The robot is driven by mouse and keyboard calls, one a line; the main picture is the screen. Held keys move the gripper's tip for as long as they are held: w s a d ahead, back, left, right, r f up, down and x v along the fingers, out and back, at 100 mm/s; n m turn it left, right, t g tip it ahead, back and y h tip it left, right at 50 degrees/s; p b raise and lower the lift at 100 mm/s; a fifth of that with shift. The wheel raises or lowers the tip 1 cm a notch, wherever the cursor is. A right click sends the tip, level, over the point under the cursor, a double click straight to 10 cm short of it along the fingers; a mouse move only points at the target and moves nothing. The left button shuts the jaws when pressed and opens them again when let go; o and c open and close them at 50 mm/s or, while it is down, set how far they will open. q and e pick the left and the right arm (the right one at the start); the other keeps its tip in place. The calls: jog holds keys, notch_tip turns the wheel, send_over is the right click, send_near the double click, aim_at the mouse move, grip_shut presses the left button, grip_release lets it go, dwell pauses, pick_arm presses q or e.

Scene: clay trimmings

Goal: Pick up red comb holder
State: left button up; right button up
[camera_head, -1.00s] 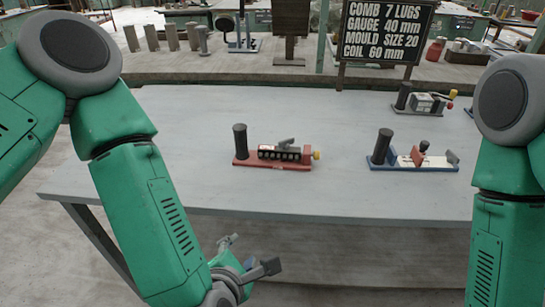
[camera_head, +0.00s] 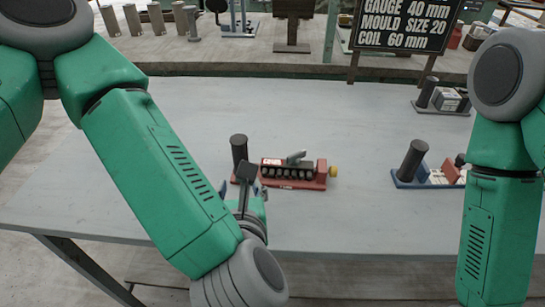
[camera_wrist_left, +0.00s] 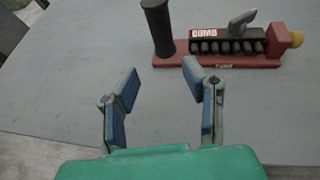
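The red comb holder (camera_head: 310,183) lies on the grey table, with a dark upright cylinder handle (camera_head: 239,152) at its left end and a yellow knob at its right end. In the left wrist view its red base (camera_wrist_left: 222,62) carries a black block marked COMB, and the dark handle (camera_wrist_left: 158,27) stands at the left. My left gripper (camera_head: 245,185) is just in front of the handle end. In the left wrist view the left gripper (camera_wrist_left: 165,92) is open and empty, its blue-padded fingers apart, short of the holder. The right gripper is out of view.
A blue-based holder (camera_head: 405,181) with a dark cylinder stands to the right, partly behind my right arm. Another small holder (camera_head: 440,100) is at the back right. A black sign (camera_head: 402,25) stands behind the table. The table's left part is clear.

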pick_arm(q)
jog(key=x, duration=0.7)
jog(key=shift+d+b, duration=0.35)
jog(key=shift+b, duration=0.05)
jog(key=x, duration=0.6)
jog(key=shift+a+b, duration=0.15)
jog(key=shift+b, duration=0.15)
grip_shut()
